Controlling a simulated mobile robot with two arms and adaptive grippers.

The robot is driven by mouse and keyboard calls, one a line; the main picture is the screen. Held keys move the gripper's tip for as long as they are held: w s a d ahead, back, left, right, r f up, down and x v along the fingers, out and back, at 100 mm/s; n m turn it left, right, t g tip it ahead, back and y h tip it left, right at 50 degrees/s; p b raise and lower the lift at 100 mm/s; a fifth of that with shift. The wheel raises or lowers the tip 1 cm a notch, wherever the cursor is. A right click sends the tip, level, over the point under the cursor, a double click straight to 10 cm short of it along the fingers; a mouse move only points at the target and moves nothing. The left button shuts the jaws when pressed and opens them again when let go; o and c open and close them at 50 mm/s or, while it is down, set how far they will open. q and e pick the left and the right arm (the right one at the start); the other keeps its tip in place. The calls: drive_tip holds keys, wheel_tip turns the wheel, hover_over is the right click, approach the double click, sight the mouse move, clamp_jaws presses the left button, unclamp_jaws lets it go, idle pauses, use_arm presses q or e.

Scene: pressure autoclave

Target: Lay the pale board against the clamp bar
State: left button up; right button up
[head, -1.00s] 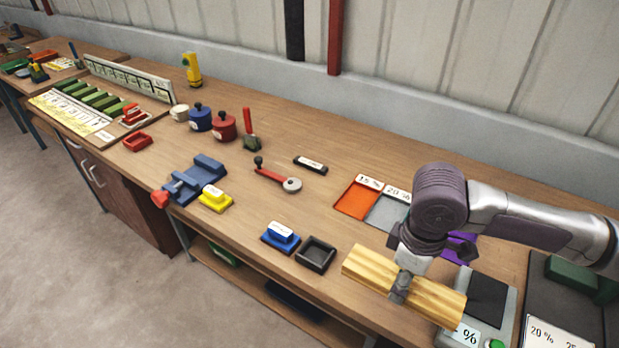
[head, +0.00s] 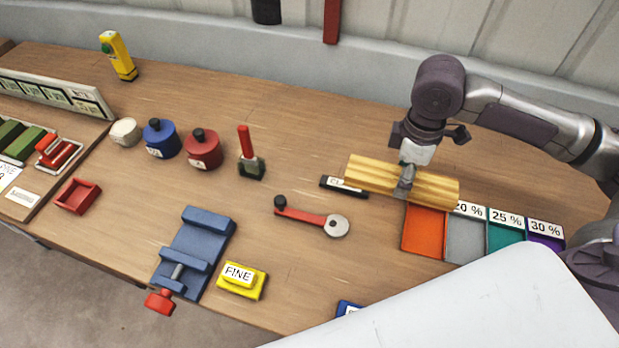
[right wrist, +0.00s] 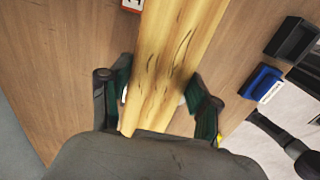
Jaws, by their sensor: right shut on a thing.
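The pale board (head: 360,176) is a yellowish, streaked length of wood. My right gripper (head: 405,182) is shut on it near its middle and holds it above the bench, over the orange tray's far edge. In the right wrist view the board (right wrist: 178,50) runs lengthwise between the two fingers. The blue clamp (head: 190,243) lies on the bench front, left of the board and well apart from it. It has a raised blue bar (head: 208,220) at its far end, a nearer jaw, and a screw with a red knob (head: 159,302). My left gripper is out of view.
A red-handled tool (head: 305,217) and a black labelled block (head: 344,187) lie between clamp and board. A yellow FINE block (head: 242,280) sits right of the clamp. Red (head: 202,150) and blue (head: 161,138) pots stand behind. A pale surface covers the front right.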

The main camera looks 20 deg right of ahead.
sight(367, 172)
drive_tip(key=shift+w+a, duration=0.15)
drive_tip(key=shift+w, duration=0.15)
drive_tip(key=w+a+f, duration=0.1)
drive_tip(key=a, duration=0.1)
drive_tip(key=w+a+f+p, duration=0.1)
drive_tip(key=w+a+f, duration=0.1)
drive_tip(key=a, duration=0.1)
drive_tip(key=shift+a+f, duration=0.35)
drive_tip(key=shift+f, duration=0.05)
drive_tip(key=w+a+f, duration=0.2)
drive_tip(key=a, duration=0.1)
drive_tip(key=shift+w+a+f+p, duration=0.15)
drive_tip(key=shift+w+f+p, duration=0.15)
drive_tip(key=shift+p, duration=0.1)
drive_tip(key=shift+a+f, duration=0.15)
drive_tip(key=shift+f, duration=0.4)
wheel_tip(367, 172, down, 3)
drive_tip(key=shift+f+p, duration=0.1)
drive_tip(key=shift+p, duration=0.3)
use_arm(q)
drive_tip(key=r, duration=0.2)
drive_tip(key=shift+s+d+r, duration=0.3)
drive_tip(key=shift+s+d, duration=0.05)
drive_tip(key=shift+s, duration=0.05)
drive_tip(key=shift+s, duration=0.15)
use_arm(e)
drive_tip(key=shift+f, duration=0.1)
